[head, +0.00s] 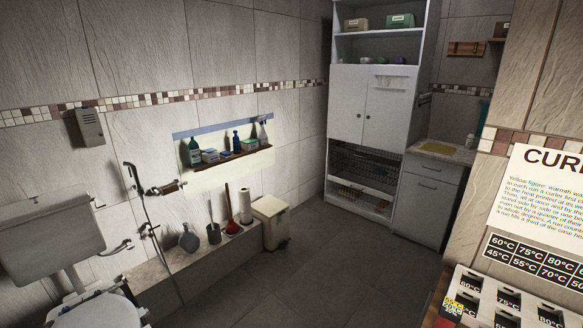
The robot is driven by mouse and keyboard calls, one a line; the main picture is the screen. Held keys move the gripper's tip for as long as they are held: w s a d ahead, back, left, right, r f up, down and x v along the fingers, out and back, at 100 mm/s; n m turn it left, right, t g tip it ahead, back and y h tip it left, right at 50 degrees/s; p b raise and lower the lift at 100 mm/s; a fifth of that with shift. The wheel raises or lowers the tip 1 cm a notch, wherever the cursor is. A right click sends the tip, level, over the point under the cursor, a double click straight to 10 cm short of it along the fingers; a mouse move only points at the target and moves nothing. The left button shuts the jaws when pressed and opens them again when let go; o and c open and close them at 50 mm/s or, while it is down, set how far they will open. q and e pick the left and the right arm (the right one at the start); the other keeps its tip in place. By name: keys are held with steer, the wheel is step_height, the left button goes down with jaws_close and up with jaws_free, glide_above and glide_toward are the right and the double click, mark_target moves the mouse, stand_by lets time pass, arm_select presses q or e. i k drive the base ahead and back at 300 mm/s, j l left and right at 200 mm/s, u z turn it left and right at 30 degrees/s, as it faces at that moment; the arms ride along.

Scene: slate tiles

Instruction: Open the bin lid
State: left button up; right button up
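A cream bin (271,223) stands on the floor beyond the end of the low tiled ledge, against the back wall. Its lid (269,206) appears closed. The bin's front faces towards me and to the right. Neither of my grippers shows in the head view, and nothing is seen touching the bin.
The floor (310,268) before the bin is clear. The ledge (190,262) bears a brush, plunger and paper roll (245,204).

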mark_target(268, 206)
steer(key=i+j+u, duration=0.1)
steer(key=i, duration=0.6)
steer(key=i+j+u, duration=0.15)
steer(key=i, duration=0.55)
steer(key=i+l, duration=0.2)
